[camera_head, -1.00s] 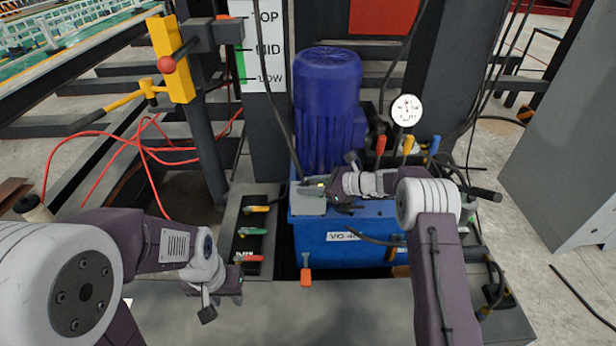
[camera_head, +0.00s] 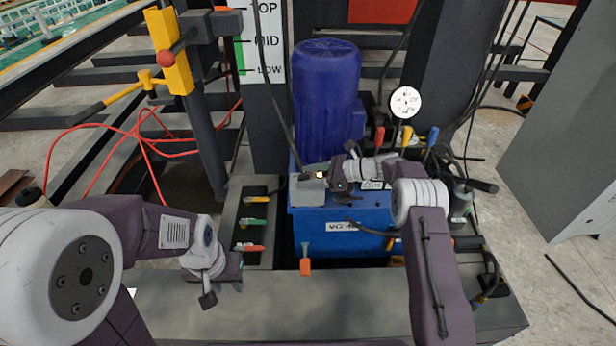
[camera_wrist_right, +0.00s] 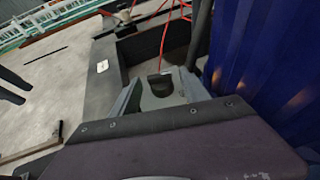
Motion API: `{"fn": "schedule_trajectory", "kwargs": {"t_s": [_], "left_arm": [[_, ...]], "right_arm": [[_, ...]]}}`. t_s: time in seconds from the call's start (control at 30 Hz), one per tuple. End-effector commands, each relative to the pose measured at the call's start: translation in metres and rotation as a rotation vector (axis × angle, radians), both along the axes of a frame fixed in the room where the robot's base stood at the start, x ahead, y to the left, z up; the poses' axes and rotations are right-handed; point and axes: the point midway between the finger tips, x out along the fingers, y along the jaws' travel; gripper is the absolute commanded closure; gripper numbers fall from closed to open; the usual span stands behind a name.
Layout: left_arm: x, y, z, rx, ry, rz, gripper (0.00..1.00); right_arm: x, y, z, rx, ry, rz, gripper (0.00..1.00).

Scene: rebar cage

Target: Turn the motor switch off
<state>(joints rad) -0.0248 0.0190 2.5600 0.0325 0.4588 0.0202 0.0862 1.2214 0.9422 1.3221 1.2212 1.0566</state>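A light grey switch box (camera_head: 308,195) sits on the front left corner of the blue tank (camera_head: 345,238), below the blue motor (camera_head: 327,100). My right gripper (camera_head: 312,170) is at the back of the box top, with a small bright yellow spot beside its tip. Whether it touches the switch is unclear. The right wrist view shows a grey shape with a dark rounded part (camera_wrist_right: 160,85) ahead of my purple gripper body; its finger gap is not clear. My left gripper (camera_head: 228,268) is low at the left, near the lever panel, and its fingers are not distinct.
A panel (camera_head: 230,225) with green, yellow and red levers is left of the tank. An orange-tagged part (camera_head: 305,266) hangs at the tank's front. A gauge (camera_head: 405,102) and coloured handles stand at the right. Red hoses (camera_head: 150,140) and a yellow bracket (camera_head: 168,50) are at the left.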

Motion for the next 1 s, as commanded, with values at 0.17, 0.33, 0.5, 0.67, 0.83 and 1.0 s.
{"fn": "schedule_trajectory", "kwargs": {"t_s": [0.17,0.33,0.5,0.67,0.83,1.0], "left_arm": [[0.0,0.0,0.0,0.0,0.0,0.0,0.64],[0.0,0.0,0.007,0.0,0.0,0.0,0.64],[0.0,0.0,0.024,0.0,0.0,0.0,0.64],[0.0,0.0,0.033,0.0,0.0,0.0,0.64],[0.0,0.0,0.035,0.0,0.0,0.0,0.64],[0.0,0.0,0.034,0.0,0.0,0.0,0.64]], "right_arm": [[0.0,0.0,0.0,0.0,0.0,-0.001,0.47],[-0.001,-0.009,0.007,0.0,0.0,-0.003,0.47],[-0.01,-0.043,0.024,0.001,0.001,-0.006,0.47],[-0.017,-0.07,0.033,0.0,0.0,-0.004,0.47],[-0.021,-0.081,0.035,0.0,0.001,-0.001,0.47],[-0.021,-0.081,0.035,0.0,0.0,-0.001,0.47]]}}
